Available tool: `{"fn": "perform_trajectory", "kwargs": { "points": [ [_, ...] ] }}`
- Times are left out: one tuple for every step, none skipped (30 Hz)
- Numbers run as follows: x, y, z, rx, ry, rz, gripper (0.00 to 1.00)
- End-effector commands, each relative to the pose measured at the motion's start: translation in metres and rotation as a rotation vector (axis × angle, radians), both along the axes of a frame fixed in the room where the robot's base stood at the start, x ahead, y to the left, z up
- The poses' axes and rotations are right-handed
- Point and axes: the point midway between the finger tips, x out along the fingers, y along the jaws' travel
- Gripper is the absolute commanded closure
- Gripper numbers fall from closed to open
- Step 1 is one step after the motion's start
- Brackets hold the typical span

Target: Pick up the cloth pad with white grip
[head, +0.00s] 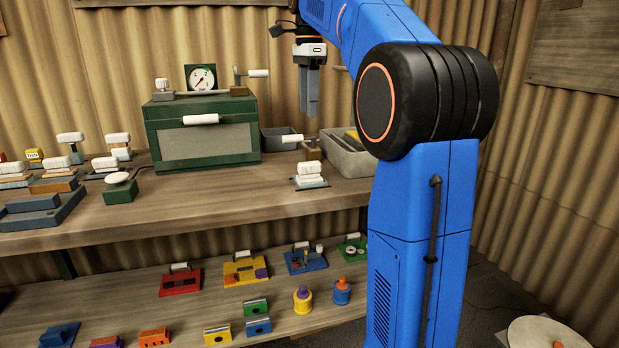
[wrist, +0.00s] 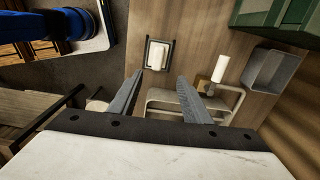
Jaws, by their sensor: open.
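A small pad with a white grip (head: 309,170), which looks like the cloth pad, lies on a dark flat base on the upper bench near its front edge. In the wrist view the white grip (wrist: 157,56) shows on its dark base, just beyond the fingertips. My gripper (head: 309,108) points down above the bench, higher than the pad and apart from it. In the wrist view its fingers (wrist: 160,80) are spread with nothing between them. Several similar white-gripped pieces (head: 106,163) stand at the left of the bench, so I cannot be fully sure which is the cloth pad.
A grey tray (head: 350,160) stands right of the pad, with a white-handled brass block (head: 312,150) beside it. A green cabinet (head: 202,130) with a gauge (head: 201,78) stands left. A small grey bin (head: 282,138) sits between. The lower shelf holds several coloured pieces.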

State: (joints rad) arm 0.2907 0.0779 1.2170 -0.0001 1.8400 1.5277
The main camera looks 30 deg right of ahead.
Motion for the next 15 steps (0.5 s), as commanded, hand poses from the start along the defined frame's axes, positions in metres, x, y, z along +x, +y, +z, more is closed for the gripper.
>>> {"fn": "perform_trajectory", "kwargs": {
  "points": [
    [0.003, -0.003, 0.001, 0.001, 0.003, -0.017, 0.56],
    [0.004, -0.004, 0.001, 0.001, 0.004, -0.025, 0.56],
    [0.004, -0.004, 0.000, 0.002, 0.006, -0.031, 0.56],
    [0.005, -0.004, -0.001, 0.002, 0.007, -0.034, 0.56],
    [0.004, -0.004, -0.004, 0.002, 0.008, -0.035, 0.56],
    [0.004, -0.004, -0.009, 0.003, 0.010, -0.035, 0.56],
    [0.004, -0.004, -0.013, 0.003, 0.010, -0.035, 0.56],
    [0.003, -0.004, -0.018, 0.002, 0.009, -0.035, 0.56],
    [0.003, -0.004, -0.024, 0.003, 0.010, -0.034, 0.56],
    [0.003, -0.004, -0.030, 0.003, 0.010, -0.034, 0.56],
    [0.003, -0.004, -0.035, 0.003, 0.010, -0.034, 0.56],
    [0.003, -0.004, -0.043, 0.003, 0.010, -0.034, 0.56],
    [0.003, -0.004, -0.048, 0.002, 0.009, -0.034, 0.56],
    [0.003, -0.004, -0.054, 0.003, 0.011, -0.033, 0.56],
    [0.003, -0.004, -0.061, 0.002, 0.009, -0.033, 0.56]
  ]
}}
